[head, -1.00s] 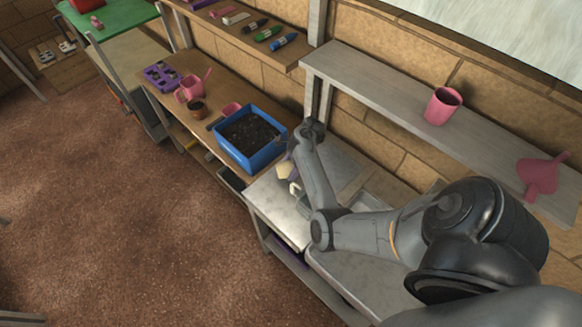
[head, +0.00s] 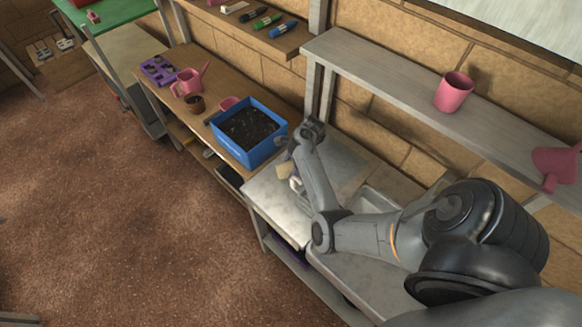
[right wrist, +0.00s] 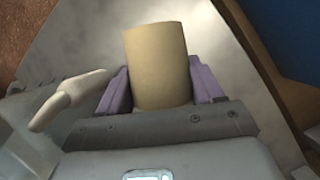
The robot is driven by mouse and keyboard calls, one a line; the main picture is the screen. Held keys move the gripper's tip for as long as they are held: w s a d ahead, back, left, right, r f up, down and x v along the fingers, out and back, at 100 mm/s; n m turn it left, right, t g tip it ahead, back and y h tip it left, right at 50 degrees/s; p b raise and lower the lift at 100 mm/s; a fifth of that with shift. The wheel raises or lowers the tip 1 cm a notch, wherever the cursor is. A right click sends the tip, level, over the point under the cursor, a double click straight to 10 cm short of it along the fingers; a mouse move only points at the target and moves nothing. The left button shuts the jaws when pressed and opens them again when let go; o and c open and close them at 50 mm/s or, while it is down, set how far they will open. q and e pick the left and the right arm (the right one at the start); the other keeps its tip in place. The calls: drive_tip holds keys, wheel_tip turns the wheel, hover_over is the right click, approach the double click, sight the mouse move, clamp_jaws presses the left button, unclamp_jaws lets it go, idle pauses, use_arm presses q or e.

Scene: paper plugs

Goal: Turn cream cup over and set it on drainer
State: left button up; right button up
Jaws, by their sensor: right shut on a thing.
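The cream cup (right wrist: 158,62) is between the purple fingers of my right gripper (right wrist: 160,92) in the right wrist view. The gripper is shut on it. In the head view the cup (head: 283,171) shows as a small cream patch above the metal counter, partly hidden by my right arm. My right gripper (head: 287,160) is mostly hidden there. I cannot tell which way the cup's mouth faces. The pale metal surface (head: 265,197) beside the sink lies below; I cannot tell whether it is the drainer. My left gripper is not in view.
A pale handle-like thing (right wrist: 68,98) is left of the gripper. A blue soil bin (head: 262,149) stands just left of the counter. The sink (head: 372,201) is partly behind my arm. A pink cup (head: 453,92) and pink funnel (head: 556,165) are on the shelf above.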

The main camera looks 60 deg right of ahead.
drive_tip(key=shift+f, duration=0.45)
drive_tip(key=o, duration=1.2)
drive_tip(key=shift+r, duration=0.1)
